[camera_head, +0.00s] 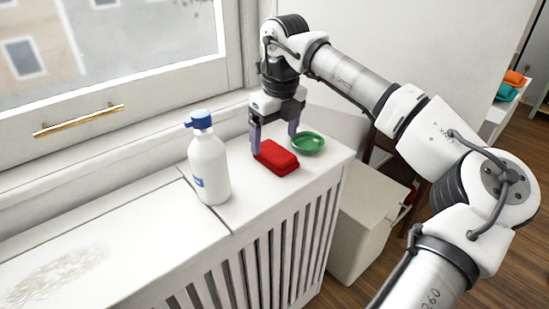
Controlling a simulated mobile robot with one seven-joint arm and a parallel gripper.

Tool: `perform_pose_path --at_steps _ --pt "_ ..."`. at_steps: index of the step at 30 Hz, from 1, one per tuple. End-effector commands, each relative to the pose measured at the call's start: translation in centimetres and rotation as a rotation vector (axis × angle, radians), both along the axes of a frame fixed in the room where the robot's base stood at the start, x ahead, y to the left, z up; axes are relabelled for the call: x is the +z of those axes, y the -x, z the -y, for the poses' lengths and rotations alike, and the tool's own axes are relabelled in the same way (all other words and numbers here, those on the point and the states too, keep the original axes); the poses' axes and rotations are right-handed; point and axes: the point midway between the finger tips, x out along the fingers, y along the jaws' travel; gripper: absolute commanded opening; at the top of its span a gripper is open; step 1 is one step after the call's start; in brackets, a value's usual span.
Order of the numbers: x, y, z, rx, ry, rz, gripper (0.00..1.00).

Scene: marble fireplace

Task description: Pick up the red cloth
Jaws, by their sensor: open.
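The red cloth (277,158) lies folded on the white radiator cover, near its right end. My gripper (274,146) points down over the cloth with its fingers apart. One finger shows at the cloth's left edge and the other behind its far side. I cannot tell whether the fingers touch the cloth. The cloth rests on the surface.
A white spray bottle with a blue top (208,160) stands just left of the cloth. The window with a gold handle (78,120) is behind. The left of the radiator cover (130,215) is clear apart from a greyish smudge.

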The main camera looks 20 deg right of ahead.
Motion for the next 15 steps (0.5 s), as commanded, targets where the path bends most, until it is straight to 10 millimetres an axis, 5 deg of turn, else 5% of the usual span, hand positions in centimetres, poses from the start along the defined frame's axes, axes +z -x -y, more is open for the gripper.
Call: perform_pose_path --at_steps 9,15 --pt "-4.2 -0.4 0.1 0.001 -0.001 -0.002 0.85" --pt "-5.0 -0.5 0.0 0.002 -0.001 0.002 0.85"
